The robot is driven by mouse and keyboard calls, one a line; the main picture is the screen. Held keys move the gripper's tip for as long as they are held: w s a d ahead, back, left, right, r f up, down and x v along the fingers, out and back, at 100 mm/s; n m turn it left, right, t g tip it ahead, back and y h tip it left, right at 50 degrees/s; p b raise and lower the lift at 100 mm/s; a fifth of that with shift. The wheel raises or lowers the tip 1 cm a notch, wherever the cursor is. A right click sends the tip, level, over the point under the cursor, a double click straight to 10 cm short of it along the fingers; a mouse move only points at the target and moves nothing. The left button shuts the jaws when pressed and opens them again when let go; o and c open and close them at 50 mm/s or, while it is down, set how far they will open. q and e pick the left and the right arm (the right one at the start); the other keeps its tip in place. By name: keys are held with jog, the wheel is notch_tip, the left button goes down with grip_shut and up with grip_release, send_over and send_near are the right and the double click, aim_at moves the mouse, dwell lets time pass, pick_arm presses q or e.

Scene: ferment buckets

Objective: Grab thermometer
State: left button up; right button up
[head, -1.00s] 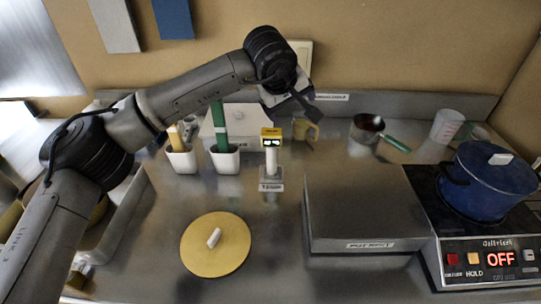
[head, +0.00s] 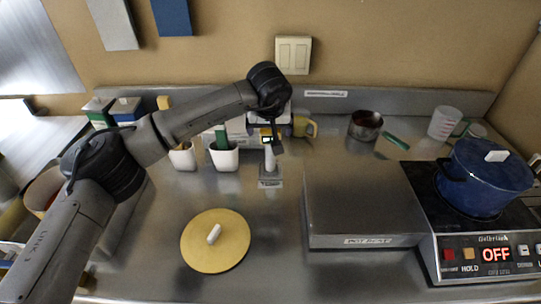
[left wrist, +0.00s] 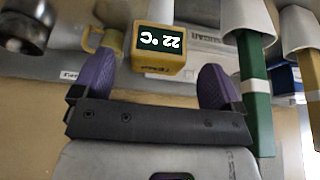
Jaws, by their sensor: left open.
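The thermometer (left wrist: 160,52) has a yellow head with a dark display that reads 22 °C, upside down in the left wrist view. In the head view the thermometer (head: 270,158) stands upright on its small labelled stand (head: 270,183), its head partly hidden by my left gripper (head: 272,132). In the left wrist view my left gripper (left wrist: 158,85) is open, its purple fingers on either side of the yellow head with gaps between; whether they overlap it in depth I cannot tell. My right gripper is not in view.
White cups (head: 224,158) with tools stand just left of the thermometer. A yellow mug (head: 303,126) is behind it to the right. A steel box (head: 362,200) and a hotplate with a blue pot (head: 486,182) are at right. A yellow lid (head: 215,250) lies in front.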

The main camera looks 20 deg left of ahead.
aim_at(270, 136)
pick_arm(q)
jog(key=shift+p+x, duration=0.55)
jog(key=shift+x, duration=1.75)
jog(key=shift+w+f, duration=0.35)
jog(key=shift+f, duration=0.1)
jog(key=c, duration=1.5)
jog(key=shift+o, duration=0.2)
jog(key=shift+r, duration=0.15)
